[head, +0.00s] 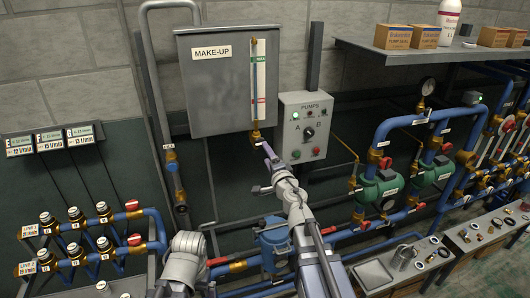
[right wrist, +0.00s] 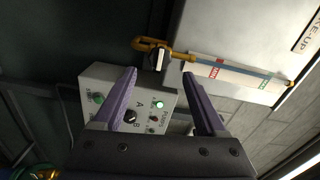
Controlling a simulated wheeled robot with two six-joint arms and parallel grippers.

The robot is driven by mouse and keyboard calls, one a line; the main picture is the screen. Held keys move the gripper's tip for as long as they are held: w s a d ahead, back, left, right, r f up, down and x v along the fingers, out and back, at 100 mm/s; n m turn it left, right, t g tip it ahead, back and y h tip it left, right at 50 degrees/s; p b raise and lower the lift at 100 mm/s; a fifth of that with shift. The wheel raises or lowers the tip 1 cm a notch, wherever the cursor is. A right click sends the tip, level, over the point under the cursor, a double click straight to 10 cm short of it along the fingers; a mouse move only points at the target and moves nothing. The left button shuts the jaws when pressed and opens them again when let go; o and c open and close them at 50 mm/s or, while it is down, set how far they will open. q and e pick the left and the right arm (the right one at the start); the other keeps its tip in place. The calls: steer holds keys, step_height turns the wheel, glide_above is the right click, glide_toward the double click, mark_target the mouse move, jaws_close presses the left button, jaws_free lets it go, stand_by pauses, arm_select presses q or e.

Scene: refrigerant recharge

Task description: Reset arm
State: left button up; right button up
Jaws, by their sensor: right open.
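My right gripper (head: 263,168) reaches up in the middle of the head view, in front of the wall between the MAKE-UP tank (head: 213,95) and the pipes below. Its fingers stand wide apart with nothing between them, as the right wrist view (right wrist: 160,78) shows. Beyond the fingers are the PUMPS control box (head: 304,115) and the brass valve (head: 255,135) under the tank's sight gauge (head: 259,80). The valve also shows in the right wrist view (right wrist: 152,45). Part of my left arm shows at the bottom of the head view; its gripper is not visible.
Flow meters and brass valves on blue pipes (head: 88,235) are at the left. Green pumps (head: 381,189) and more blue piping stand at the right. A shelf (head: 440,52) holds boxes and a white bottle. A grey tray (head: 373,274) and loose fittings lie on the bench at lower right.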

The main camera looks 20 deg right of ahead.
mark_target(260, 144)
steer(key=shift+s, duration=0.15)
steer(key=shift+w+a+n, duration=0.1)
steer(key=shift+w+n, duration=0.55)
steer(key=shift+w, duration=1.1)
steer(key=shift+w+n, duration=0.65)
steer(key=shift+w, duration=1.05)
